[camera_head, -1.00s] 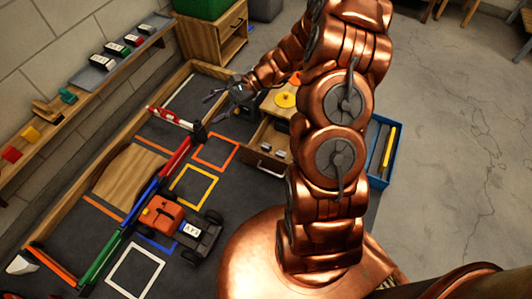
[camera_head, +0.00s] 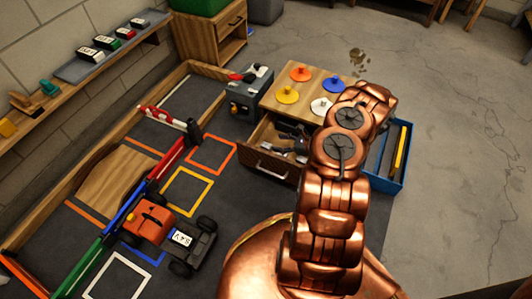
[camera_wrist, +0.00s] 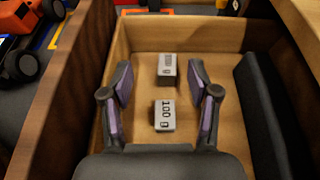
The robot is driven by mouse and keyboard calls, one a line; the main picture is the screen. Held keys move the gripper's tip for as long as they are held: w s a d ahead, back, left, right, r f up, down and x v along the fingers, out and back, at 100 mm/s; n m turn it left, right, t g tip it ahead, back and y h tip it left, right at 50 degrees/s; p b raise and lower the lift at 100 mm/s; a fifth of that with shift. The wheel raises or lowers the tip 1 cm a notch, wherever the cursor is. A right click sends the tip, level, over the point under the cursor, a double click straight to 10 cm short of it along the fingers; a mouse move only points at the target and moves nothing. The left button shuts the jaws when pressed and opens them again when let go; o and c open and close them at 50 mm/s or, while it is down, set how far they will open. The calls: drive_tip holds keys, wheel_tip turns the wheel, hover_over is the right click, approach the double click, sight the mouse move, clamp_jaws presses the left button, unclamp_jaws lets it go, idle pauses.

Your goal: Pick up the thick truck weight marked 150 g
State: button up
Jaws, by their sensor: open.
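Two grey block weights lie in the open wooden drawer (camera_wrist: 140,52) in the wrist view. The nearer weight (camera_wrist: 165,117) has a face reading 100. The farther weight (camera_wrist: 167,70) has a dark marking that I cannot read clearly; I cannot tell if it is the 150 g one. My gripper (camera_wrist: 160,82) is open and empty, pointing into the drawer. Its fingers appear on either side of the nearer weight, with the farther weight just beyond, between the tips. In the head view my gripper (camera_head: 292,146) is over the drawer (camera_head: 262,140), partly hidden by my arm.
The drawer walls stand close around my gripper, with a dark strip (camera_wrist: 270,110) along the right. Coloured discs (camera_head: 287,95) sit on the cabinet top. A grey box (camera_head: 250,95) stands left of it, a blue tray (camera_head: 392,183) right. The truck (camera_head: 150,222) is front left.

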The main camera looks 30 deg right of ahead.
sight(267, 145)
drive_tip(key=f, duration=0.1)
drive_tip(key=s+d+f+m, duration=0.1)
drive_tip(key=f, duration=0.1)
drive_tip(key=shift+s+d+h, duration=0.1)
drive_tip(key=shift+d+h, duration=0.1)
drive_tip(key=shift+h, duration=0.2)
drive_tip(key=shift+f+b, duration=0.25)
drive_tip(key=shift+b, duration=0.1)
drive_tip(key=b+x, duration=0.3)
drive_tip(key=x, duration=0.3)
drive_tip(key=shift+w+a+f, duration=0.15)
drive_tip(key=shift+w+a, duration=0.2)
drive_tip(key=shift+w, duration=0.3)
clamp_jaws()
